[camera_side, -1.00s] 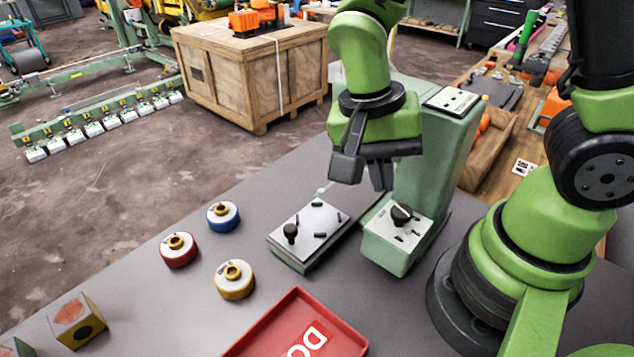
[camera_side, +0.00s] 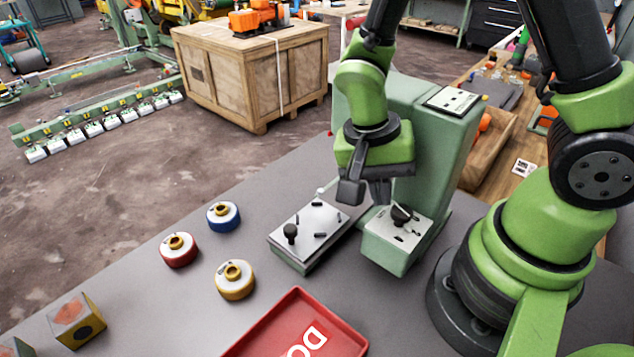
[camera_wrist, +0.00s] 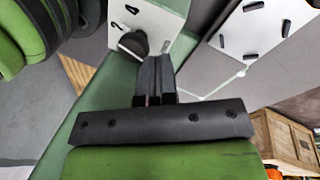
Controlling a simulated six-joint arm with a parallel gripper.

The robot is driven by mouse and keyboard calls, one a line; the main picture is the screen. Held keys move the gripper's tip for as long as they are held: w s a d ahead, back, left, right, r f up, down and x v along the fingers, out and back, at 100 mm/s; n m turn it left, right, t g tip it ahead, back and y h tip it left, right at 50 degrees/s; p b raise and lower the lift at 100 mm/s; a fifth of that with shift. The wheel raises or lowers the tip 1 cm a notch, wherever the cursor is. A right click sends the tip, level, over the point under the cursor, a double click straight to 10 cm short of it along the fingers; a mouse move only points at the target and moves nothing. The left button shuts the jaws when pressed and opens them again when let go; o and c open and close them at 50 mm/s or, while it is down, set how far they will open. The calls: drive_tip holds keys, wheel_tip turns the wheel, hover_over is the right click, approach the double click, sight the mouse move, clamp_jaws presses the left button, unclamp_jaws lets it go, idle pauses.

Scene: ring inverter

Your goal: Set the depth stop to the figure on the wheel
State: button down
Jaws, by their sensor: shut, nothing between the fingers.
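My gripper (camera_side: 366,200) points down, shut and empty, above the gap between a grey block and a green machine. The green machine (camera_side: 408,150) has a white-topped ledge (camera_side: 385,237) at its front with a black knob (camera_side: 401,216); this knob also shows just left of my fingers in the wrist view (camera_wrist: 133,43). Three wheels with brass hubs lie apart: red (camera_side: 179,250), blue (camera_side: 223,216), yellow (camera_side: 235,281). Their figures are unreadable. I cannot tell which part is the depth stop.
A red tray (camera_side: 345,338) with white lettering, partly cut off, lies at the front. A yellow-sided box (camera_side: 77,320) stands front left. The table between the wheels and the grey block is clear. A wooden crate (camera_side: 250,75) stands on the floor behind.

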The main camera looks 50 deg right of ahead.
drive_tip(key=shift+f, duration=0.5)
drive_tip(key=shift+s, duration=0.25)
idle(0.3)
drive_tip(key=shift+s+a, duration=0.15)
drive_tip(key=shift+a, duration=0.4)
drive_tip(key=shift+s+a, duration=0.4)
drive_tip(key=shift+s, duration=0.05)
idle(0.5)
